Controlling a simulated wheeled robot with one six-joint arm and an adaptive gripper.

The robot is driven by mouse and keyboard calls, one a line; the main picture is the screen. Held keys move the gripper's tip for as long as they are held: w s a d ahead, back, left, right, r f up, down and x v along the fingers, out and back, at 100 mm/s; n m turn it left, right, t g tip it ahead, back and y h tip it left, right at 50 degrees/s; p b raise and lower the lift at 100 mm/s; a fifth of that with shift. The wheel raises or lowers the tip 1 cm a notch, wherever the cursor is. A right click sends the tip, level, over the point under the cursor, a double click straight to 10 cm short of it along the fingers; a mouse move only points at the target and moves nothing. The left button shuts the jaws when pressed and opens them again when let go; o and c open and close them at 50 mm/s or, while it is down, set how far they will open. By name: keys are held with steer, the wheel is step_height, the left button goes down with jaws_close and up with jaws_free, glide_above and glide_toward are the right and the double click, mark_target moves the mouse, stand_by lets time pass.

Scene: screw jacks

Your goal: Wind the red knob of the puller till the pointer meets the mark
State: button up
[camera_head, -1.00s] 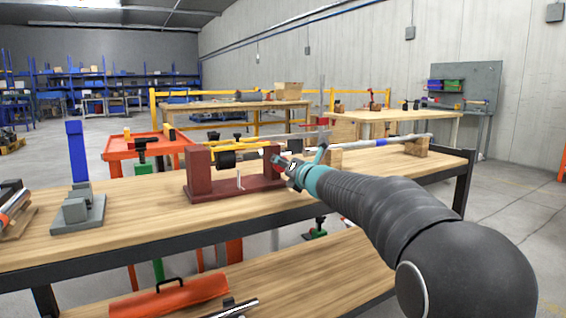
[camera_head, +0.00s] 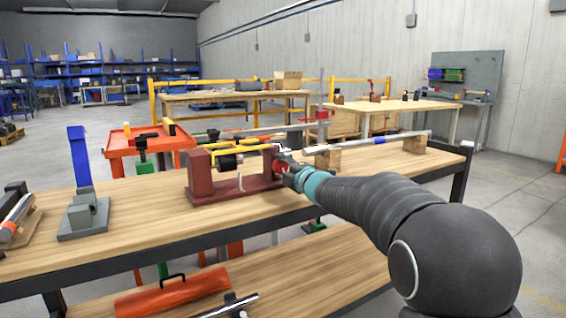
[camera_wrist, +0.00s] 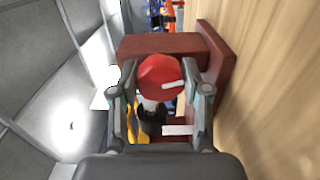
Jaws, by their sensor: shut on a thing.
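The puller has a dark red frame (camera_head: 206,177) on the near workbench, with a black cylinder (camera_head: 228,162) and a yellow part between its uprights. A small white upright piece (camera_head: 239,184) stands at the base; I cannot tell whether it is pointer or mark. The round red knob (camera_wrist: 158,76) carries a white stripe and lies between the fingers of my gripper (camera_wrist: 160,84). My gripper (camera_head: 281,164) is shut on the knob at the frame's right end. A white bar (camera_wrist: 177,130) shows below the knob in the wrist view. The pointer's distance from the mark is unclear.
A grey block fixture (camera_head: 84,218) stands left on the bench (camera_head: 150,230). A long rod (camera_head: 350,146) on wooden blocks lies to the right, behind my arm. An orange toolbox (camera_head: 172,293) lies on the lower shelf. Bare bench top lies between the grey fixture and puller.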

steer(key=shift+m+p, duration=0.95)
steer(key=shift+m, duration=0.95)
steer(key=shift+f, duration=0.1)
steer(key=o, duration=1.1)
steer(key=shift+o, duration=0.2)
steer(key=v, duration=1.2)
